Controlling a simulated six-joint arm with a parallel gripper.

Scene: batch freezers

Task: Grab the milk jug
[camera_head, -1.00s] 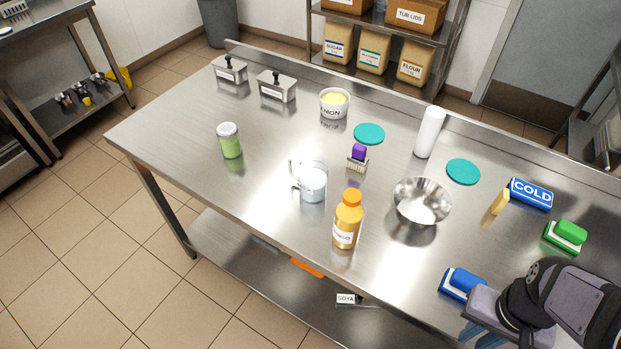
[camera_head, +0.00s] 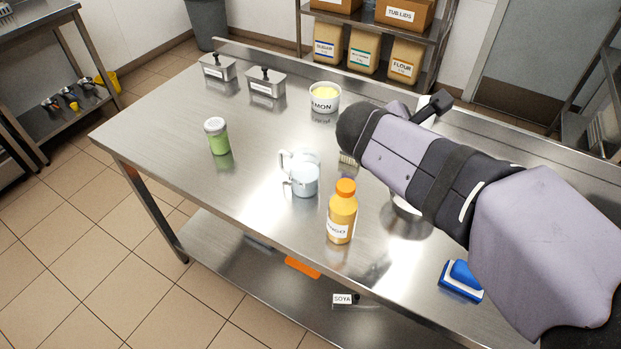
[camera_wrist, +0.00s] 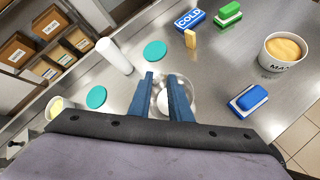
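A clear jug with a handle and whitish contents (camera_head: 306,181) stands upright on the steel table in the head view, behind and left of the orange bottle. I take it as the milk jug; no label shows on it. It does not show in the wrist view. My gripper (camera_wrist: 161,78) shows two blue fingers spread apart with nothing between them, over the table with the steel bowl (camera_wrist: 187,88) beyond. In the head view my arm hides the fingers. My arm's dark rounded end is to the right of and above the jug in the picture, apart from it.
The orange-capped bottle (camera_head: 341,215) stands close to the jug. A green jar (camera_head: 217,138) is to its left and a lemon tub (camera_head: 324,98) behind. A blue brush (camera_head: 461,281) lies near the front edge. A white cylinder (camera_wrist: 114,56) stands near teal discs.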

